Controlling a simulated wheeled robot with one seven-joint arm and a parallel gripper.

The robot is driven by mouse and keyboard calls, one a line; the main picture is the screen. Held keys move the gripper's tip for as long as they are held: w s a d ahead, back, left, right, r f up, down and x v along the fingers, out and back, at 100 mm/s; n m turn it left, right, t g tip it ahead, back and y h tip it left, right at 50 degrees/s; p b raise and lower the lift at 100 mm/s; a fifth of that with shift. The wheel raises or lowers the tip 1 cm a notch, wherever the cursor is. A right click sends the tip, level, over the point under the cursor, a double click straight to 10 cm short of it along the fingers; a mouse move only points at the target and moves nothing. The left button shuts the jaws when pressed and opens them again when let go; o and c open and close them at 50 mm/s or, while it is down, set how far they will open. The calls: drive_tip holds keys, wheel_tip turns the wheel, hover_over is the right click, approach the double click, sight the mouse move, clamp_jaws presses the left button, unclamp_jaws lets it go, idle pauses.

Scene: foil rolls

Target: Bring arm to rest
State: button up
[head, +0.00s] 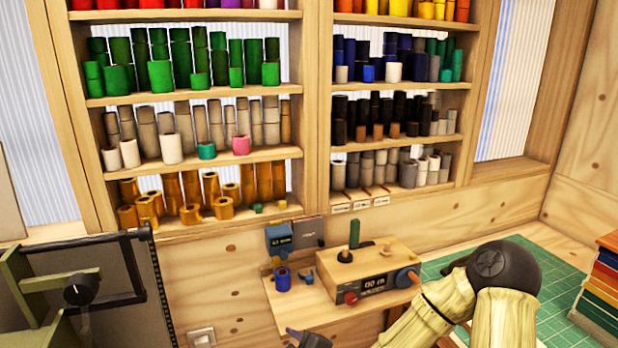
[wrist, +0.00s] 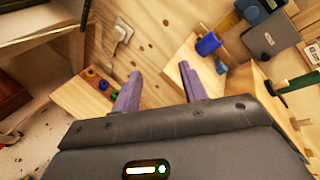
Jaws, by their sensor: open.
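My gripper (wrist: 158,82) is open in the wrist view. Its two purple-grey fingers stand apart with nothing between them, tilted in front of the wooden wall and a small wooden shelf. In the head view, my arm shows at the lower right as pale wood-coloured links with a dark joint. It bends over the green cutting mat (head: 440,268).
A wooden control box (head: 366,272) and a blue roll (head: 283,279) sit on the small shelf. Shelves of coloured foil rolls (head: 160,74) fill the back wall. A dark-handled machine (head: 90,290) stands at left, and stacked coloured sheets (head: 603,290) at right. A block with coloured rings (wrist: 97,80) shows in the wrist view.

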drive_tip(key=s+d+f+n+g+h, duration=0.45)
drive_tip(key=d+n, duration=0.35)
drive_tip(key=n, duration=0.3)
drive_tip(key=s+d+r+n+g+h, duration=0.3)
drive_tip(key=s+d+r+n, duration=0.5)
drive_tip(key=d, duration=0.3)
drive_tip(key=shift+s+d+r+g+h, duration=0.15)
drive_tip(key=shift+s+d+g+h, duration=0.3)
drive_tip(key=shift+s, duration=0.45)
drive_tip(key=shift+a, duration=0.15)
drive_tip(key=shift+s, duration=0.1)
